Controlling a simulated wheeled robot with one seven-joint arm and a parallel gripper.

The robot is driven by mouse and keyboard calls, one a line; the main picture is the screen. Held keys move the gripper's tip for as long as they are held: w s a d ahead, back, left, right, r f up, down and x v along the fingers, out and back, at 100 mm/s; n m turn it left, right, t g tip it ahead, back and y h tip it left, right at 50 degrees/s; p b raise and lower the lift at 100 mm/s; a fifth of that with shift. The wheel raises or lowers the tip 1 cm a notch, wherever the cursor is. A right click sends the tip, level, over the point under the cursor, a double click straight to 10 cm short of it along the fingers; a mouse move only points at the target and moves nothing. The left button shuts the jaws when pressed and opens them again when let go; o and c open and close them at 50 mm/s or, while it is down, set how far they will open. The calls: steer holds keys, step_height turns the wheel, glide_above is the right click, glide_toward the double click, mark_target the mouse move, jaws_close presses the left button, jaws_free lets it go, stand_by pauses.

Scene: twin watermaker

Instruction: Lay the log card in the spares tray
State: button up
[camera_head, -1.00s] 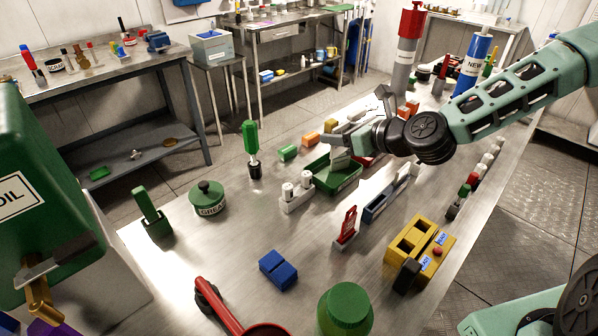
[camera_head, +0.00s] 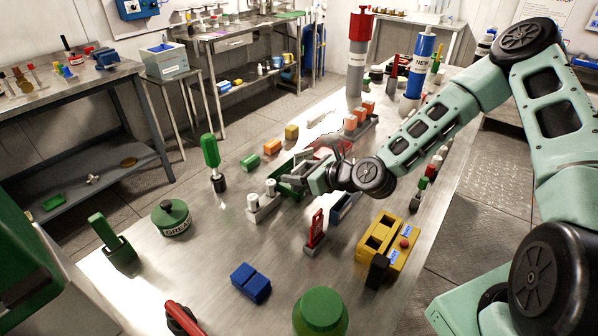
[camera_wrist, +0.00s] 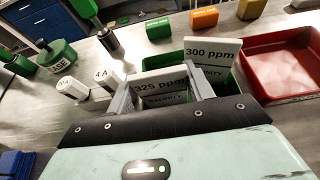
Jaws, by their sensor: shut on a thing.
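My gripper (camera_head: 312,178) is low over the table at the green tray (camera_head: 289,187). In the wrist view its fingers (camera_wrist: 163,90) are shut on a pale card (camera_wrist: 160,86) reading "325 ppm". The card's lower part is hidden behind the gripper body. A second pale card (camera_wrist: 213,52), reading "300 ppm", stands just behind it, at the green tray (camera_wrist: 223,86). An empty red tray (camera_wrist: 280,65) lies to the right. No label naming the spares tray is readable. In the head view my gripper and wrist partly cover the trays and cards.
A white holder with two white cylinders (camera_head: 262,205) stands close left of the gripper. A red tag on a stand (camera_head: 315,230) and a yellow block (camera_head: 385,240) are in front. Green, orange and yellow blocks (camera_head: 271,147) lie behind.

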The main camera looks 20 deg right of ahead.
steer(key=shift+f, duration=0.2)
steer(key=o, duration=0.7)
steer(key=shift+r, duration=0.1)
steer(key=shift+r, duration=0.25)
steer(key=p+v, duration=0.4)
steer(key=v, duration=0.8)
steer(key=shift+p, duration=0.4)
